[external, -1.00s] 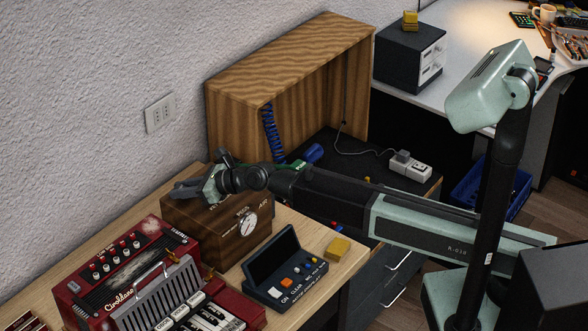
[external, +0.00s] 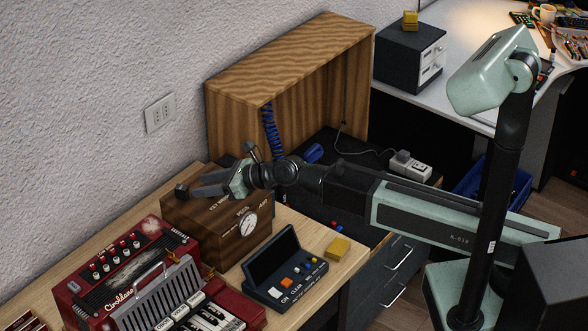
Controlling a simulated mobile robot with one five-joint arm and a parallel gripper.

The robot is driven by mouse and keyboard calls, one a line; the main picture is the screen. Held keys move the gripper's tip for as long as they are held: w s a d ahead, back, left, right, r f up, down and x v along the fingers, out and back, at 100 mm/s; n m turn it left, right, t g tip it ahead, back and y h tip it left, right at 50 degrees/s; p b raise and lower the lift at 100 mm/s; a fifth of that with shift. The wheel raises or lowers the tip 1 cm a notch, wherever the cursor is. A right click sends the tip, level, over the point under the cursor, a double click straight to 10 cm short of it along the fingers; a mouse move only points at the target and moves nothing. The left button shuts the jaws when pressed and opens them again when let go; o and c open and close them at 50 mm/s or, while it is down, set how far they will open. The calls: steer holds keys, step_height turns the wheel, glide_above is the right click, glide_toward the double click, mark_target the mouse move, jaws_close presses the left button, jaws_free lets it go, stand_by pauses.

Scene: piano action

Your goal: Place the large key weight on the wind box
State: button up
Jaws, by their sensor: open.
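The wind box (external: 236,237) is a brown wooden box with a round white dial, standing on the wooden bench. A small dark block (external: 181,191), which looks like the large key weight, rests on the left part of its top. My gripper (external: 198,187) is open, low over the box top, with its fingers pointing left toward the block. The block appears free of the fingers, but a small gap is hard to make out. My fingers and wrist hide part of the box's top.
A red accordion (external: 130,266) stands at the front left of the wind box. A dark control panel (external: 284,270) and a yellow block (external: 338,248) lie to the right. A wooden cabinet (external: 285,55) stands behind. A white wall is at the left.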

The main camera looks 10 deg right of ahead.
steer(key=p+v, duration=0.1)
steer(key=v, duration=0.3)
stand_by(0.3)
